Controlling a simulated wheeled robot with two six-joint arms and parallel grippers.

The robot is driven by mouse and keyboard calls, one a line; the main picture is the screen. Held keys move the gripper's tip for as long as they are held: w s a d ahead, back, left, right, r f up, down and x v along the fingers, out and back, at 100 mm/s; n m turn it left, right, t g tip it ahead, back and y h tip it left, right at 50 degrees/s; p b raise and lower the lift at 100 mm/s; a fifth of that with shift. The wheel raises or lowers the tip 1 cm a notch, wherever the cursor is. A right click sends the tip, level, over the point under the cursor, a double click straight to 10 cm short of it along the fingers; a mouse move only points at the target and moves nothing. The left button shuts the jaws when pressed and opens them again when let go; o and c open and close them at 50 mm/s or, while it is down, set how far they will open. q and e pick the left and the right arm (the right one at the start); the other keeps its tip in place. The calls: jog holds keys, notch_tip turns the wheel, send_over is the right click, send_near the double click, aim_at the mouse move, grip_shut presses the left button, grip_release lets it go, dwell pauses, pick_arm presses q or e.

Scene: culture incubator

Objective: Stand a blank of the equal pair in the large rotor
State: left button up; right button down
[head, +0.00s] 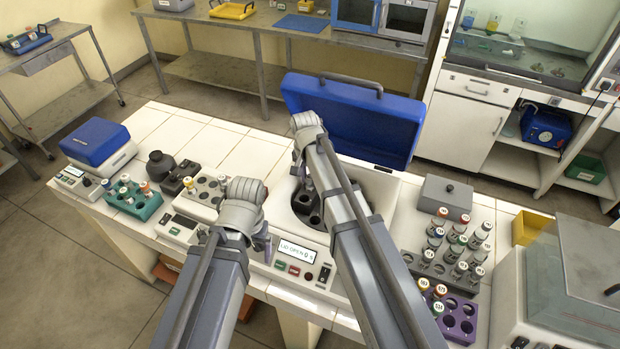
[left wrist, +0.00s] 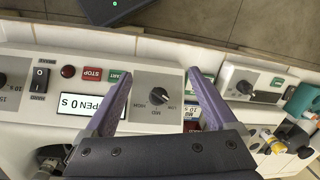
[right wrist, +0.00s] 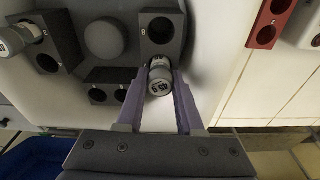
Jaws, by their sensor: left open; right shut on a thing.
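The large rotor (head: 309,204) sits in the open centrifuge bowl; in the right wrist view its round hub (right wrist: 105,38) is surrounded by dark two-hole buckets. My right gripper (right wrist: 160,82) is shut on a grey-capped tube (right wrist: 160,84), the blank, at the near end of a bucket (right wrist: 163,48) marked 8. The bucket's far hole is empty. I cannot tell how deep the blank sits. Another grey-capped tube (right wrist: 14,40) stands in the left bucket. My left gripper (left wrist: 158,78) is open and empty above the centrifuge's front panel (head: 295,262).
The blue lid (head: 350,115) stands open behind the bowl. A grey rack (head: 433,268) with several tubes and a purple rack (head: 462,326) stand right.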

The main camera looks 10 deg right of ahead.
jog(key=shift+c, duration=2.3)
grip_release()
jog(key=shift+o, duration=0.3)
jog(key=shift+o, duration=1.3)
notch_tip(320, 180, up, 8)
jog(key=p, duration=0.7)
jog(key=shift+f+p, duration=0.2)
jog(key=shift+p, duration=0.15)
